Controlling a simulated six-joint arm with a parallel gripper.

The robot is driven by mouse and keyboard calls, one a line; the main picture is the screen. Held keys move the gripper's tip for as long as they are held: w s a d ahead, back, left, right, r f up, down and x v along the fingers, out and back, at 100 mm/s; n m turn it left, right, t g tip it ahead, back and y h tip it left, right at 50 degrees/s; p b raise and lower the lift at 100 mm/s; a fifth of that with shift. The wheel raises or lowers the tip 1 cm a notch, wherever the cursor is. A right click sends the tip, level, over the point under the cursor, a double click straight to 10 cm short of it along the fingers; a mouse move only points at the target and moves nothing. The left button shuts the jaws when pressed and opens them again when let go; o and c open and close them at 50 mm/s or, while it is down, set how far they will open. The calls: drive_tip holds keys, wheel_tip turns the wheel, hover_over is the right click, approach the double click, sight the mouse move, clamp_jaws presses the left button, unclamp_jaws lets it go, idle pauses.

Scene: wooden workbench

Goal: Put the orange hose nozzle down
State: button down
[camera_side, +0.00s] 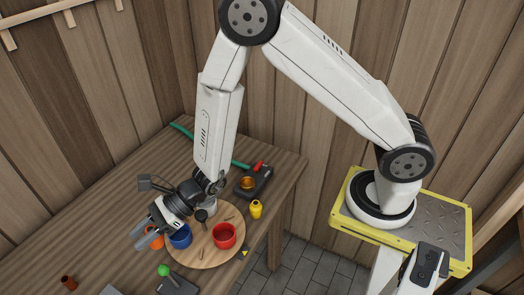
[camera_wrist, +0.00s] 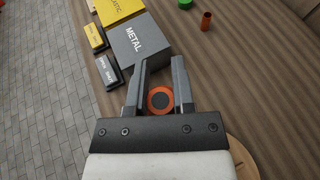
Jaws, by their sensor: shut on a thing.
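The orange hose nozzle (camera_wrist: 160,99) is between the two grey fingers of my gripper (camera_wrist: 160,88) in the wrist view, seen end-on as an orange ring with a dark centre. My gripper is shut on it. In the side view, my gripper (camera_side: 146,238) is at the left of the round wooden board, and a little of the orange nozzle (camera_side: 155,231) shows beside the fingers. The fingers hide much of the nozzle there. I cannot tell its exact height above the surface.
The round board (camera_side: 205,260) carries a blue cup (camera_side: 180,238), close right of my gripper, and a red cup (camera_side: 225,236). A grey METAL box (camera_wrist: 139,53) is near the fingers. A brown cylinder (camera_wrist: 206,21) stands on otherwise bare bench.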

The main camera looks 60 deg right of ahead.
drive_tip(key=shift+s+a+f, duration=0.15)
drive_tip(key=shift+s+a, duration=0.1)
drive_tip(key=shift+a, duration=0.2)
hover_over(111, 276)
drive_tip(key=shift+s+f, duration=0.2)
drive_tip(key=shift+f, duration=4.55)
drive_tip(key=shift+w+f, duration=0.15)
drive_tip(key=shift+f, duration=1.6)
drive_tip(key=shift+f, duration=0.15)
